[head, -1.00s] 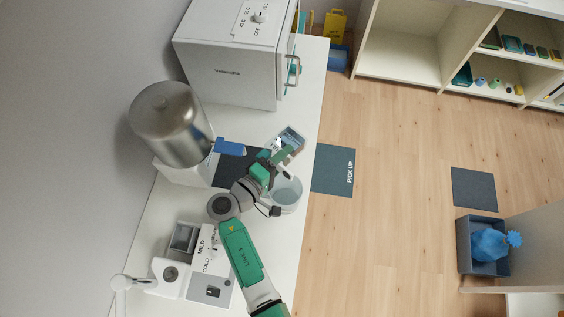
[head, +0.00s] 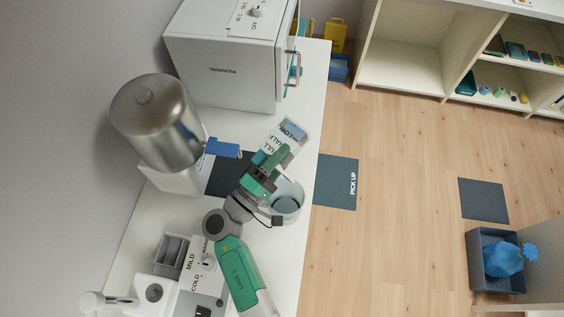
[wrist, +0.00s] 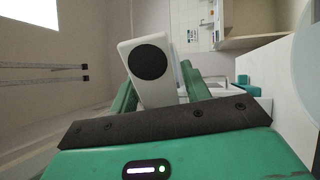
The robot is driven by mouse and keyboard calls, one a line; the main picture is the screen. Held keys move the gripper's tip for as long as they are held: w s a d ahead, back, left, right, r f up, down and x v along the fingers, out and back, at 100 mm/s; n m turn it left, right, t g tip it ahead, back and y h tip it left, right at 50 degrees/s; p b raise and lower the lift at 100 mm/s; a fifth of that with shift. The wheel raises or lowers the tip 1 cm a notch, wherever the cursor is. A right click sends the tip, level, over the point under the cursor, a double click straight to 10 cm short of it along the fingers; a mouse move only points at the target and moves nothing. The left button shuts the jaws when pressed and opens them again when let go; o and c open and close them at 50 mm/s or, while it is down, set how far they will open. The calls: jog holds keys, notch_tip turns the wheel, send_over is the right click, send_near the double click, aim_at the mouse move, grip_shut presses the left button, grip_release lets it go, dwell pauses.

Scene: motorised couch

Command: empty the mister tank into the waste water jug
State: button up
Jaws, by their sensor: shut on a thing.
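The mister tank (head: 285,138) is a white box with a blue window and level marks reading LOW, HALF and FULL. My gripper (head: 273,160) is shut on it and holds it tilted above the counter. In the wrist view the tank (wrist: 160,92) sits between my green fingers, with a round black cap or opening at its end. A round, pale, open container (head: 292,205), apparently the waste water jug, stands on the counter just below and right of my gripper. My gripper partly covers it. I cannot see any water pouring.
A steel cylinder dispenser (head: 155,122) with a blue tap (head: 223,148) stands left of my gripper. A white cabinet (head: 228,70) is behind on the counter (head: 240,118). A sink-like unit with MILD and COLD marks (head: 192,268) is in front. A dark PICK UP mat (head: 336,183) lies on the floor.

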jog(key=shift+t+h+b, duration=0.6)
jog(key=shift+t+b, duration=0.1)
jog(key=shift+b, duration=1.25)
jog(key=shift+b, duration=0.75)
jog(key=shift+s+a+r+t+h+b, duration=0.1)
jog(key=shift+r+t+h+b, duration=0.3)
jog(key=shift+t+b, duration=0.15)
